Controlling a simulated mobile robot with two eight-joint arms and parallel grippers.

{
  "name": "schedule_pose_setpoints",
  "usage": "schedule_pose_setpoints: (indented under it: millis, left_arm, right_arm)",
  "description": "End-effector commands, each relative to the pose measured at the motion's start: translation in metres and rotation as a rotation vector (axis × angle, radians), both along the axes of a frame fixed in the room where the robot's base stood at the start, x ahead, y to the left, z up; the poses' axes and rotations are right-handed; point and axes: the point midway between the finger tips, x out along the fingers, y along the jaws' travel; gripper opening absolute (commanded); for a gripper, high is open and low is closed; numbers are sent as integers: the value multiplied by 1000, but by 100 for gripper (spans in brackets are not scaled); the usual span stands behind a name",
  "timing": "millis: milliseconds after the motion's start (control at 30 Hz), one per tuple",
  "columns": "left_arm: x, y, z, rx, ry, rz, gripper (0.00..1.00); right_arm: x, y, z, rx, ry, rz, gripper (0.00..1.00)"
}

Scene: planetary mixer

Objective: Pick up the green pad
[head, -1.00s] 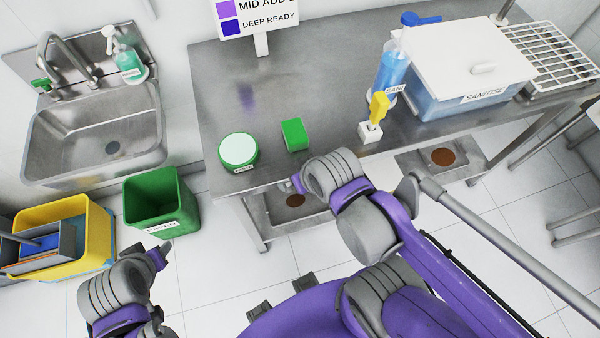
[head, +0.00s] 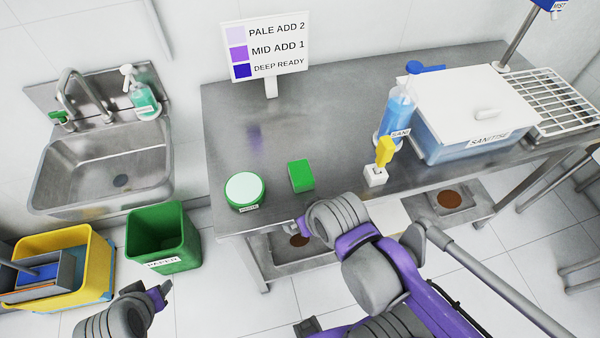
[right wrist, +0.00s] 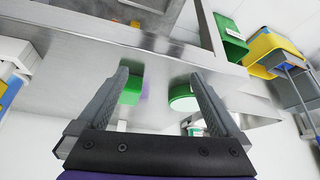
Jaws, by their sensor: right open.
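The green pad (head: 301,176) is a small green block lying on the steel table (head: 330,120), right of a round green tub with a pale top (head: 245,191). My right gripper (head: 303,227) is at the table's front edge, just in front of the pad and apart from it. In the right wrist view my right gripper (right wrist: 162,95) is open and empty, with the pad (right wrist: 131,89) beyond it near the left finger and the tub (right wrist: 184,98) near the right finger. My left gripper (head: 163,292) is low at the left, away from the table; its jaw opening is unclear.
A sign (head: 265,48) stands behind. A green bin (head: 162,238) and yellow bucket (head: 60,270) are left on the floor.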

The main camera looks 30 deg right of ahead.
Motion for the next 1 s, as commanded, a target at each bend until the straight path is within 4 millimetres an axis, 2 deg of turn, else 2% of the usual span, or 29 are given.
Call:
schedule_pose_setpoints:
  millis: [333,467,567,733,900,1000]
  left_arm:
    - [0,0,0,0,0,0,50]
    - [-2,0,-4,0,3,0,50]
    - [-4,0,-10,0,8,0,50]
    - [-9,0,-22,0,16,0,50]
    - [-12,0,-31,0,22,0,50]
    - [-12,0,-34,0,24,0,50]
  right_arm:
    - [0,0,0,0,1,-1,100]
    - [10,-4,8,3,36,-18,100]
    - [29,-11,21,9,106,-50,100]
    - [72,-31,43,28,268,-127,100]
    - [108,-51,54,46,407,-191,100]
    - [121,-58,57,53,458,-216,100]
